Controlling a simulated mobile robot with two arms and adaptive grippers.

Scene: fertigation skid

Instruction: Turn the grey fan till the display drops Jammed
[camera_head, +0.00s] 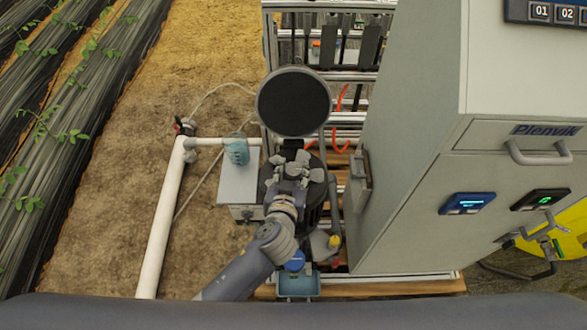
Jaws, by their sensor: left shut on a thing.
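My left gripper (292,160) reaches in from the lower left and is shut at the top of a dark round housing (316,192) beside the cabinet. What it grips seems to be the grey fan, mostly hidden under the fingers and the wrist. A small display with a blue lit screen (467,203) is on the cabinet front. Another dark display with a green sign (540,199) is to its right. The writing on both is too small to read. My right gripper is not in view.
A large black disc (293,101) stands just beyond the gripper. The grey cabinet (412,170) with a drawer handle (538,156) rises close on the right. A white pipe (163,220) and a pale box (238,186) are on the left. Bare soil lies further left.

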